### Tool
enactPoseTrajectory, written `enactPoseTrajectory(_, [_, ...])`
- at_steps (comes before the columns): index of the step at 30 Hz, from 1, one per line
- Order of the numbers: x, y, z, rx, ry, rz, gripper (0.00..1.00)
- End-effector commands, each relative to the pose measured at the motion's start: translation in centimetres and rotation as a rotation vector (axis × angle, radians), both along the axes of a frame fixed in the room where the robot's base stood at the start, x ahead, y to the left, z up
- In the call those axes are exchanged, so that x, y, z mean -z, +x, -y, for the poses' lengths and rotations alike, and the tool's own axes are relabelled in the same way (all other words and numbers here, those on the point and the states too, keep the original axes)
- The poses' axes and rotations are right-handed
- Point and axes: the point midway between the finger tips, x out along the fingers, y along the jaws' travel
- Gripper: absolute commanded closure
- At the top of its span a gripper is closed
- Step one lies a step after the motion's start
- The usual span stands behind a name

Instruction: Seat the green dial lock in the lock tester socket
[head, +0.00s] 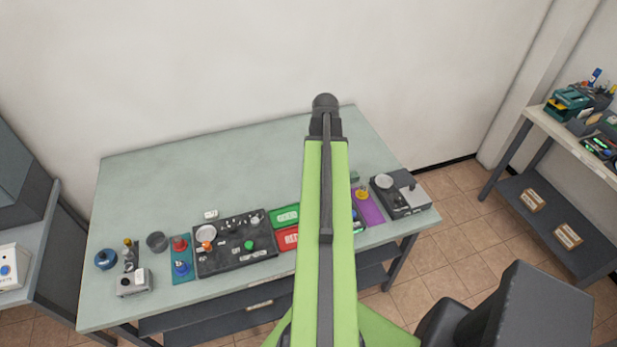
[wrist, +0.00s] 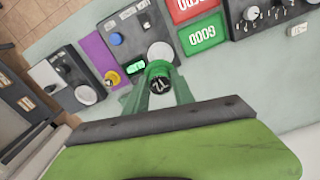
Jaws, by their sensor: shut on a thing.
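In the wrist view my gripper (wrist: 160,84) is shut on the green dial lock (wrist: 158,72), whose round dark face with pale marks shows between the green fingers. Just beyond it is a grey box (wrist: 128,40) with a blue button, a green lit display and a white round disc (wrist: 160,52); it looks like a tester, but I cannot tell if it holds the socket. The lock overlaps the disc's near edge in the picture; the gap between them cannot be judged. In the head view my arm covers my gripper and most of this box.
A purple mat (head: 371,212) with a yellow knob and a grey device (head: 404,195) are to the right. A black panel (head: 235,258) with several knobs, a green sign (head: 285,216) and a red sign (head: 288,238) are left. The back of the table (head: 220,170) is clear.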

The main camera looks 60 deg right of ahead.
Motion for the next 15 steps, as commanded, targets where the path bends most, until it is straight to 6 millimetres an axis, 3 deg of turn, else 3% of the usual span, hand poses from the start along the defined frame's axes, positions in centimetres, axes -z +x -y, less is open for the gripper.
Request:
enactPoseTrajectory(10, [0.5, -0.9, 0.5, 0.025, 0.000, 0.000, 1.00])
enactPoseTrajectory(15, [5.7, -1.2, 0.7, 0.144, -0.001, 0.000, 1.00])
